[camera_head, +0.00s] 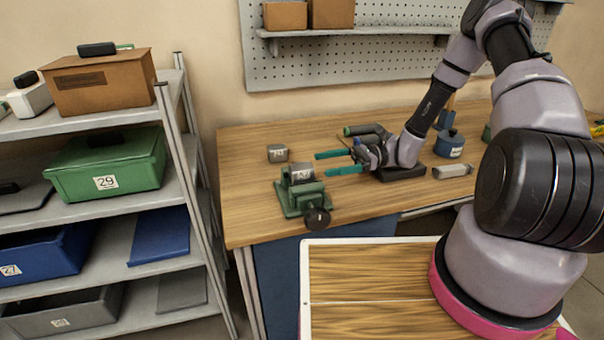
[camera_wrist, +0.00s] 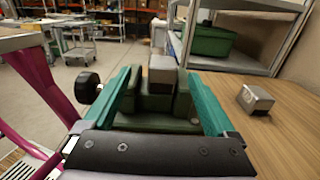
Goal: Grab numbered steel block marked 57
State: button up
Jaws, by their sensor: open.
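A grey steel block (camera_head: 301,173) sits in the green vise (camera_head: 292,198) on the wooden workbench; its number is too small to read surely. It also shows in the wrist view (camera_wrist: 162,75), between and beyond my teal fingers. A second grey block (camera_head: 277,153) stands on the bench behind the vise, and shows at right in the wrist view (camera_wrist: 255,99). Its mark is not clearly legible, so I cannot tell which block is 57. My gripper (camera_head: 323,163) is open and empty, its fingers pointing left toward the vise and apart from the block in it.
A pale block-like item (camera_head: 453,171) and a blue round container (camera_head: 449,144) stand on the bench right of my gripper. A pegboard (camera_head: 350,62) hangs behind. A metal shelf rack (camera_head: 190,150) with bins, including a green bin (camera_head: 110,165), stands left. The bench's left front is clear.

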aim_at(311, 165)
jog(key=x, duration=0.5)
jog(key=shift+w+a, duration=0.2)
grip_shut()
